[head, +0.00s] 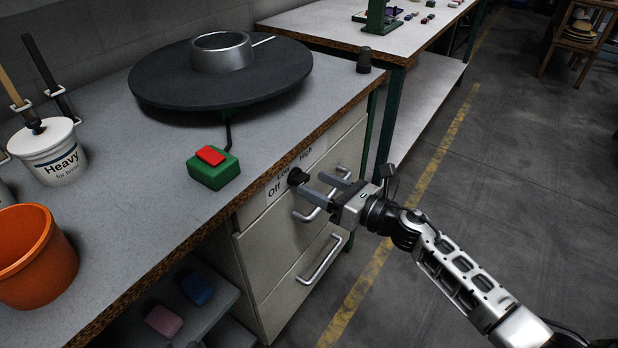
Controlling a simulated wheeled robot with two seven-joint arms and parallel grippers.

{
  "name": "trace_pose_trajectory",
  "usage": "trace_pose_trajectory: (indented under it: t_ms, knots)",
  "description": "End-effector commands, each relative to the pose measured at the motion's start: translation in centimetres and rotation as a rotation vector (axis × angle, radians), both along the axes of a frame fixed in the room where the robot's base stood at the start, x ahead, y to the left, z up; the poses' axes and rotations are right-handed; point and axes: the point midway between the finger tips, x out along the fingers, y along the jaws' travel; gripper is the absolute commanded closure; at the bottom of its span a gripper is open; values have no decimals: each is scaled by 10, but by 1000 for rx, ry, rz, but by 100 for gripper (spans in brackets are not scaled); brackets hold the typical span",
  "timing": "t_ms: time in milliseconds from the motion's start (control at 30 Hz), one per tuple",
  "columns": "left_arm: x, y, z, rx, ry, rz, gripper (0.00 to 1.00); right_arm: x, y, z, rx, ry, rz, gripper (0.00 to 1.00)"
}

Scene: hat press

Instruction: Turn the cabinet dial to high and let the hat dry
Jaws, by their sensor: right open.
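The cabinet (262,262) is pale, built under the bench, with a label strip reading Off, Low and High. Its dial (297,177) is a small black knob on that strip; I cannot tell which mark it points to. My right gripper (313,186) is open, with its two fingertips just in front of the dial and nothing seen between them. I cannot tell whether a finger touches the knob. My left gripper is not in view.
A green box with a red button (211,156) sits on the bench (120,220) above the cabinet. Drawer handles (320,260) stick out below the dial. An orange pot (35,255) and a white "Heavy" tub (50,155) stand left.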

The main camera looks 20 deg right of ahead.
Motion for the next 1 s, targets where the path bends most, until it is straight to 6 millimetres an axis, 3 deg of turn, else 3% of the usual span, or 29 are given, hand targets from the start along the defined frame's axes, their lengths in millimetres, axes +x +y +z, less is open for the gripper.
trace_pose_trajectory:
  t_ms: [200, 567, 733, 1000]
  knots:
    - [1, 0, 0, -1, 1, 3, 70, 20, 15, 0, 0, 0, 0, 40]
    - [1, 1, 0, 0, 2, 3, 70, 23, 19, 0, 0, 0, 0, 40]
    - [2, 1, 0, 1, 1, 4, 70, 23, 18, 0, 0, 0, 0, 84]
    - [2, 1, 3, 0, -5, 4, 70, 23, 18, 0, 10, 9, 0, 85]
